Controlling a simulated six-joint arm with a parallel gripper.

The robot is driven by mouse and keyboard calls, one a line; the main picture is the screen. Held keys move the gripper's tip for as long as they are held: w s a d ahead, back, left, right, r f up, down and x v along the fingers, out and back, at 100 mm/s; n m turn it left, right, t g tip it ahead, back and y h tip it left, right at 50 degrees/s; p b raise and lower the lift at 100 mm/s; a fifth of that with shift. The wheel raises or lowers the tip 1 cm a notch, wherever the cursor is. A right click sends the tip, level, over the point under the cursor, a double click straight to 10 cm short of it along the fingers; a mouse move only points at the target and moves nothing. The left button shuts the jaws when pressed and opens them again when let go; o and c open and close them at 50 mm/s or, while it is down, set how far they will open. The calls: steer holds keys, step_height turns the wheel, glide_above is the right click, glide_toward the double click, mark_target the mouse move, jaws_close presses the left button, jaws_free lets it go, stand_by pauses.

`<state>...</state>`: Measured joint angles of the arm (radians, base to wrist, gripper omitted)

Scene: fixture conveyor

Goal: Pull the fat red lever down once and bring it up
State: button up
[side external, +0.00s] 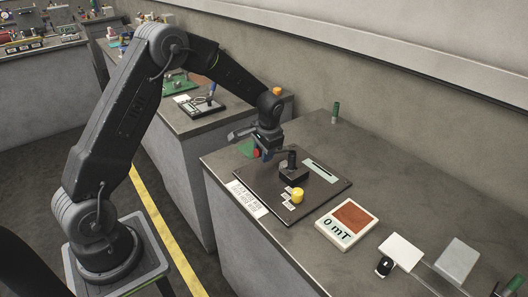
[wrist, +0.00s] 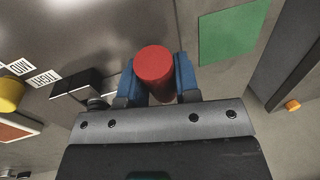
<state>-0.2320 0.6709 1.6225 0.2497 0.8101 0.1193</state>
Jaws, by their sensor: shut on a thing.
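The fat red lever (wrist: 154,68) has a thick round red grip, seen from its end in the wrist view. My gripper (wrist: 158,84) has its blue fingers on both sides of the red grip and is shut on it. In the side external view the red grip (side external: 257,154) shows only as a small patch beside my gripper (side external: 262,153), above the far-left part of the dark panel (side external: 262,187). The lower part of the grip is hidden in the wrist view.
A yellow knob (side external: 297,195) with small labels sits on the panel. A white device reading "0 mT" (side external: 347,223) stands to the right. A green square (wrist: 228,37) lies beyond the gripper. A dark green cylinder (side external: 335,113) stands near the wall.

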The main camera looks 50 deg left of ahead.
jaws_close()
steer(key=shift+w+r+g, duration=0.3)
steer(key=shift+r+g, duration=0.25)
steer(key=shift+g, duration=0.2)
steer(key=shift+w+r+g, duration=0.35)
steer(key=shift+r+g, duration=0.25)
steer(key=shift+g, duration=0.2)
steer(key=shift+w+r+g, duration=0.3)
steer(key=shift+r+g, duration=0.25)
steer(key=shift+g, duration=0.2)
steer(key=o, duration=0.7)
jaws_free()
